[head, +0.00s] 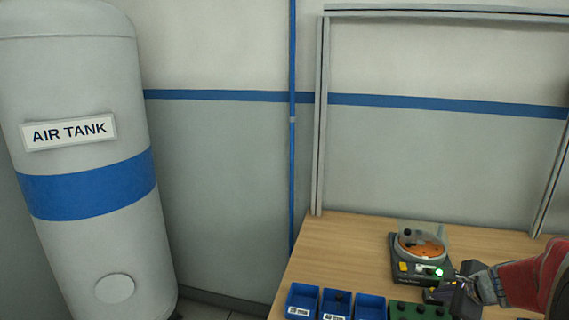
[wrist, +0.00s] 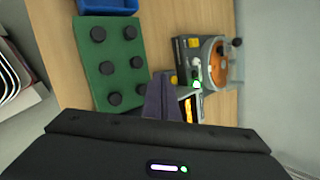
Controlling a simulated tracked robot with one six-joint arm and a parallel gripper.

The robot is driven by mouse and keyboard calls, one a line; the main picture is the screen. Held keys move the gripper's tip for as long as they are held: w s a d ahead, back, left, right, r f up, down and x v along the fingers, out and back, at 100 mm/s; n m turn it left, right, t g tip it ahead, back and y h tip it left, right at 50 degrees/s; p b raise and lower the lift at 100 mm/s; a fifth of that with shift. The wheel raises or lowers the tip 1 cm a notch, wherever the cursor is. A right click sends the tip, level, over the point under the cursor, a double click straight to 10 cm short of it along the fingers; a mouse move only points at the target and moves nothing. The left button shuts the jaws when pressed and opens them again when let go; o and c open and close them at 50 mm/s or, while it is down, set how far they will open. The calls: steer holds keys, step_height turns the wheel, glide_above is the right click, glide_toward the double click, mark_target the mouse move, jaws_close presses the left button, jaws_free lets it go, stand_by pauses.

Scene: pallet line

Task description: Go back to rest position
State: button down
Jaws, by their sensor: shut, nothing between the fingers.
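My gripper (wrist: 163,97) is shut and empty in the wrist view, with its fingers together above the wooden bench. In the head view my gripper (head: 459,288) is at the lower right, with my red-sleeved arm coming in from the right edge. It is just in front of a dark device with an orange bowl (head: 421,247), a yellow button and a lit green light. The fingers hide part of the bench and of a small unit with an orange display (wrist: 190,107).
A green plate (wrist: 110,63) with several black round pieces lies beside the gripper. Blue bins (head: 336,303) stand along the front of the bench (head: 340,250). A grey frame (head: 319,120) rises behind. A large air tank (head: 85,240) stands at left.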

steer(key=s+a+n, duration=0.2)
steer(key=s+a+n+g, duration=0.1)
steer(key=s+a+n, duration=0.2)
steer(key=shift+a+f+g+y, duration=0.15)
steer(key=shift+a+g+y, duration=0.15)
steer(key=shift+y, duration=0.1)
steer(key=s+a+r+n, duration=0.3)
steer(key=s+a+n, duration=0.3)
steer(key=s+a+r+n+h, duration=0.1)
steer(key=s+a+r+n, duration=0.2)
steer(key=s+a+n, duration=0.3)
steer(key=s+a+r+n+g, duration=0.1)
steer(key=s+a+r+n, duration=0.3)
steer(key=s+a+n, duration=0.2)
steer(key=shift+s+a+n+h, duration=0.35)
steer(key=shift+s+a, duration=0.35)
steer(key=shift+s, duration=0.5)
stand_by(2.5)
